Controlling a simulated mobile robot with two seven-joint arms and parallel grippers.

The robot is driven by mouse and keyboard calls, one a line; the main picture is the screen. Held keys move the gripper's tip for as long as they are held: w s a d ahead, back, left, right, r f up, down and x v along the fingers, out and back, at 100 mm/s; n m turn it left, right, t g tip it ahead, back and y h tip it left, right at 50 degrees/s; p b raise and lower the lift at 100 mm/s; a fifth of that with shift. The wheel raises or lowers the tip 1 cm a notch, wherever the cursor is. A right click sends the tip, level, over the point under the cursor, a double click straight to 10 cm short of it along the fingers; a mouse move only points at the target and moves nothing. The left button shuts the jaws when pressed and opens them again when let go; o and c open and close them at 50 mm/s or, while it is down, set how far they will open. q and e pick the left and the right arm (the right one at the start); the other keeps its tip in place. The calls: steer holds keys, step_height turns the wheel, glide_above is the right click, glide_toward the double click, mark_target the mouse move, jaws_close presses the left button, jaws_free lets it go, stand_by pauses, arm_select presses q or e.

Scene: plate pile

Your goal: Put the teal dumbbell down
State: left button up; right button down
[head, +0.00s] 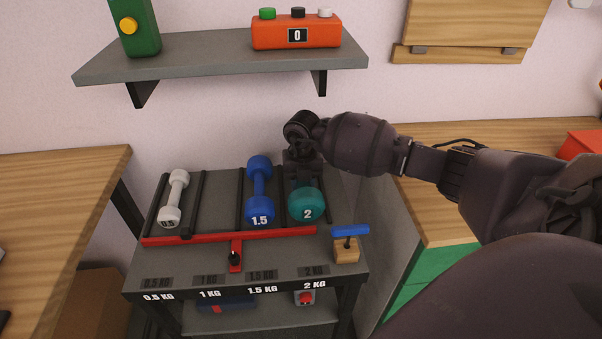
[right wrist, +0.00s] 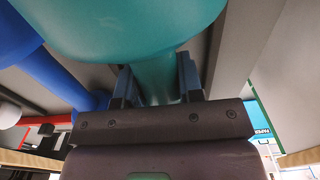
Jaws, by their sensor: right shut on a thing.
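The teal dumbbell (head: 306,205), marked 2, is at the right-hand lane of the grey rack (head: 213,205), its numbered end facing front. My right gripper (head: 304,180) comes down over it from behind and is shut on its handle. In the right wrist view, the two fingers (right wrist: 160,80) stand on either side of the teal handle (right wrist: 156,75). The far end of the dumbbell is hidden by the gripper in the head view. I cannot tell whether it touches the rack or hangs just above it. My left gripper is out of view.
A blue dumbbell (head: 259,190) marked 1.5 lies just left, and a light grey one (head: 173,200) farther left; the lane between them is empty. A red bar (head: 228,236) runs along the front. A wooden block with a blue handle (head: 350,231) stands at front right.

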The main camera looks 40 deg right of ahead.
steer(key=shift+w+f, duration=0.15)
steer(key=shift+f, duration=0.1)
steer(key=c, duration=0.9)
jaws_free()
steer(key=shift+f, duration=0.15)
steer(key=shift+o, duration=0.7)
steer(key=shift+f, duration=0.1)
